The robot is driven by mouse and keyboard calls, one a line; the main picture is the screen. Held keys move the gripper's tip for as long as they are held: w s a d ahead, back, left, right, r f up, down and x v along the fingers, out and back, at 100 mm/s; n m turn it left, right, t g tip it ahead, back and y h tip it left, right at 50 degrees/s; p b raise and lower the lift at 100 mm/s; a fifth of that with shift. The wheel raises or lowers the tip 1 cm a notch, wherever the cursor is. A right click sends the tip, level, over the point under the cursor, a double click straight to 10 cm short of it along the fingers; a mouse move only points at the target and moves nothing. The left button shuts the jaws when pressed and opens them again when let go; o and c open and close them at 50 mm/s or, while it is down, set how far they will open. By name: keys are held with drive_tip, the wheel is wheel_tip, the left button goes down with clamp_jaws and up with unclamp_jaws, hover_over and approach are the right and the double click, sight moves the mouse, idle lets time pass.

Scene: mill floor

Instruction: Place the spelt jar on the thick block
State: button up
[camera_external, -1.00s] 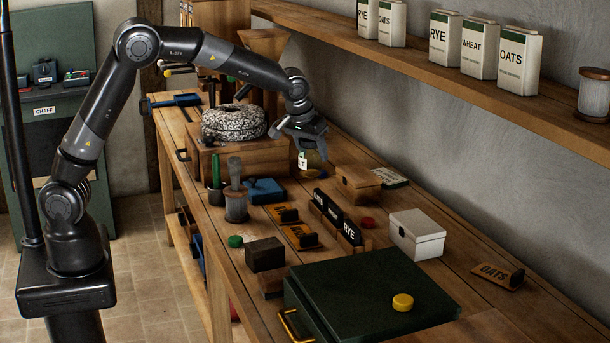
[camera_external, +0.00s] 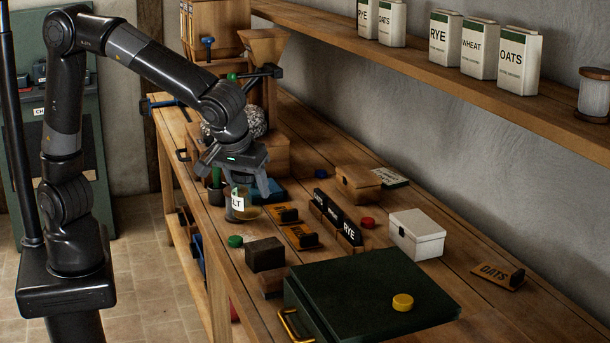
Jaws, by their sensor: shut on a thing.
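My gripper (camera_external: 243,184) points down over the front left part of the bench, shut on the spelt jar (camera_external: 238,203). The jar is clear, with a white label on which "LT" shows, and is about upright. Its lower part overlaps the glass jar behind it in view, so I cannot tell how high it is held. A dark brown block (camera_external: 265,254) lies nearer the camera, to the right of and below the jar in the picture.
A green lid (camera_external: 235,242) lies left of the dark block. Orange tags (camera_external: 301,236) and black name plates (camera_external: 336,218) stand to the right. A large green box (camera_external: 370,295) with a yellow lid (camera_external: 402,302) on it fills the front. A white box (camera_external: 417,234) stands farther right.

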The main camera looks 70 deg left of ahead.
sight(234, 188)
drive_tip(key=s, duration=0.1)
drive_tip(key=s+d, duration=0.1)
drive_tip(key=s, duration=0.1)
drive_tip(key=shift+s+d+r, duration=0.25)
drive_tip(key=shift+s+r, duration=0.05)
drive_tip(key=shift+r, duration=0.05)
drive_tip(key=shift+s, duration=0.25)
drive_tip(key=shift+w+a+f, duration=1.15)
drive_tip(key=shift+w+f, duration=0.35)
drive_tip(key=shift+f, duration=0.3)
drive_tip(key=shift+w+a+f, duration=1.1)
drive_tip(key=shift+w+f, duration=0.4)
drive_tip(key=shift+f, duration=0.35)
drive_tip(key=shift+w+a+f, duration=1.15)
drive_tip(key=shift+w+f, duration=0.35)
drive_tip(key=shift+f, duration=0.3)
drive_tip(key=o, duration=1.2)
drive_tip(key=shift+f, duration=0.15)
